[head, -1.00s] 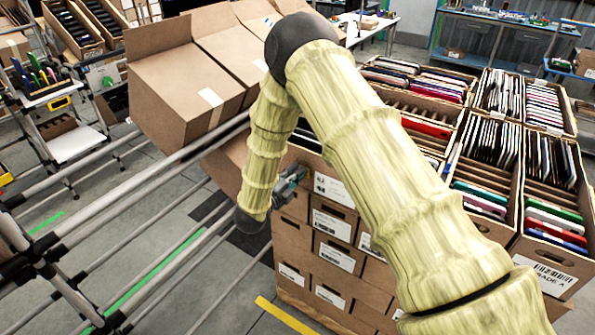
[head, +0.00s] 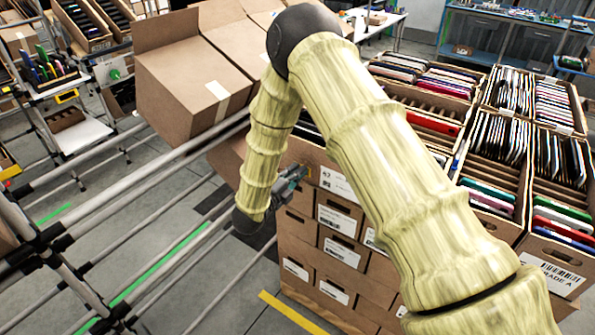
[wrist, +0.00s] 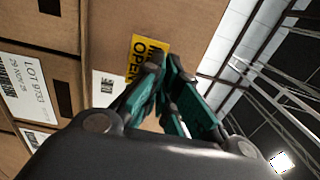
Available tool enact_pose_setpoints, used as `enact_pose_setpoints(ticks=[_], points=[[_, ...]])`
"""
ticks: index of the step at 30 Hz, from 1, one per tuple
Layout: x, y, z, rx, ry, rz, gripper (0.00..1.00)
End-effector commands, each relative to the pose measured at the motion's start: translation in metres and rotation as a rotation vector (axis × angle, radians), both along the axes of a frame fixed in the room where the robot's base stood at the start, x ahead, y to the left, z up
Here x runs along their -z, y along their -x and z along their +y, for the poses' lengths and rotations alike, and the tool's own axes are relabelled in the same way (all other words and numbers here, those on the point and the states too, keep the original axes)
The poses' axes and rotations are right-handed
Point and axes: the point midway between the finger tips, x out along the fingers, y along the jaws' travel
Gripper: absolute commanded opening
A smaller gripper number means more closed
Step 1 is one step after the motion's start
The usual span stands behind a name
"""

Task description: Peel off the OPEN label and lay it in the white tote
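The OPEN label (wrist: 147,55) is a yellow strip with black lettering on the brown face of a carton (wrist: 105,30) in the wrist view. My gripper (wrist: 166,68) has dark teal fingers, and its tips are at the label's right end, covering part of it. The tips look close together, but whether they touch each other or pinch the label is hidden. In the head view my gripper (head: 295,174) is beside the stacked cartons, left of their white labels. I cannot make out the white tote in either view.
A white LOT label (wrist: 28,88) is on a neighbouring carton. Open boxes of upright devices (head: 490,160) top the stack at right. Tilted cartons (head: 190,85) rest on a rack with metal rails (head: 130,195) at left. Grey floor shows between rack and stack.

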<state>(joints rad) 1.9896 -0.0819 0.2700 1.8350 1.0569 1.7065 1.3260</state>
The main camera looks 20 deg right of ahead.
Motion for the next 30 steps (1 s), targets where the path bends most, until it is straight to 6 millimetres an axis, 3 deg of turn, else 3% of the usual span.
enact_pose_setpoints(ticks=[30], points=[[0.001, 0.019, 0.024, 0.0, -0.001, 0.001, 0.0]])
